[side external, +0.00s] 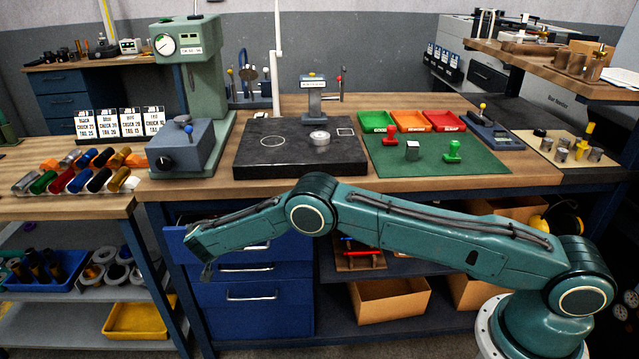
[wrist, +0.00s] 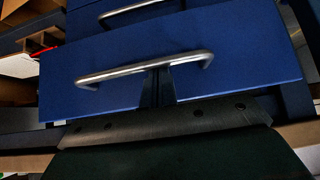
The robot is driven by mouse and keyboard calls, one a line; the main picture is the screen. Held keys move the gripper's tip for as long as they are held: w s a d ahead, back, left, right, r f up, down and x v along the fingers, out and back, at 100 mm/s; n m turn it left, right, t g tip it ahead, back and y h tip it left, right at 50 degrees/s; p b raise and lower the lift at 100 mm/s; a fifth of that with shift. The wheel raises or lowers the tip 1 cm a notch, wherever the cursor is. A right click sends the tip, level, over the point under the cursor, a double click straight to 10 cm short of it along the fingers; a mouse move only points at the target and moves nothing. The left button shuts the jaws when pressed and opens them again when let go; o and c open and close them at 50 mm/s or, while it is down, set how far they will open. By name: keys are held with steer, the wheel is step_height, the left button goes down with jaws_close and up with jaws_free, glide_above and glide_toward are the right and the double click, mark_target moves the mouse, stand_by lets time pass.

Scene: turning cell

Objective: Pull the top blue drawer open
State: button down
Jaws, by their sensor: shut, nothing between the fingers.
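The top blue drawer (side external: 175,238) is in the left part of the bench, largely hidden by my arm in the side view. Its front seems to stand forward of the drawers below, so it looks partly open. In the wrist view its blue front (wrist: 225,92) fills the middle, with a silver bar handle (wrist: 110,75) across it. My gripper (wrist: 157,72) is shut and empty, with its fingertips at the middle of the handle. I cannot tell whether they are hooked behind the bar or only touch it. In the side view my gripper (side external: 207,272) is small and dark.
Lower blue drawers (side external: 255,310) with silver handles sit beneath. A lower handle (wrist: 140,12) shows at the top of the wrist view. A shelf cart (side external: 95,208) stands close on the left. Open cardboard boxes (side external: 390,302) are on the shelf to the right.

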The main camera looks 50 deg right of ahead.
steer(key=s+a, duration=1.4)
steer(key=shift+s+a, duration=0.35)
steer(key=shift+s, duration=0.05)
steer(key=shift+v, duration=5)
steer(key=s+d+r+n+g+y, duration=0.1)
steer(key=s+d+r+n+y, duration=0.1)
steer(key=d+r, duration=0.9)
steer(key=s+d+r+n+g+y, duration=0.1)
steer(key=s+d+r+n+y, duration=0.15)
steer(key=d+r, duration=0.9)
steer(key=s+d+r+n, duration=0.1)
steer(key=s+d+r, duration=0.5)
steer(key=s, duration=0.5)
steer(key=s+d+f+n+t+y, duration=0.1)
steer(key=s+d+n, duration=0.2)
steer(key=s, duration=1.1)
